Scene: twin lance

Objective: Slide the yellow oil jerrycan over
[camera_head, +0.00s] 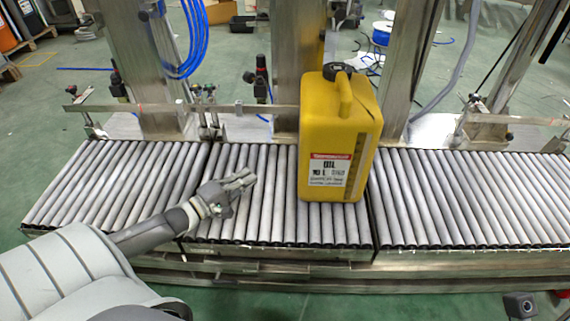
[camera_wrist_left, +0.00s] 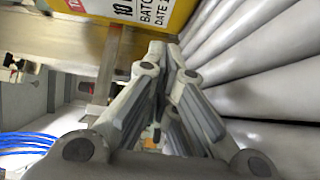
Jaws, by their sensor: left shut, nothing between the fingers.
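The yellow oil jerrycan (camera_head: 337,130) stands upright on the middle section of the roller conveyor (camera_head: 235,215), with its black cap at the top and a white and red label facing me. My left gripper (camera_head: 246,179) is shut and empty, low over the rollers to the left of the jerrycan, with a gap between them. In the left wrist view the shut fingers (camera_wrist_left: 160,55) point toward the lower part of the jerrycan (camera_wrist_left: 185,12), whose label shows at the top. My right gripper is in neither view.
A metal guide rail (camera_head: 170,107) runs behind the rollers, passing behind the jerrycan. Steel posts (camera_head: 296,50) stand behind the conveyor. The rollers at right (camera_head: 470,195) and at far left are clear. Blue hoses (camera_head: 190,45) hang at the back left.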

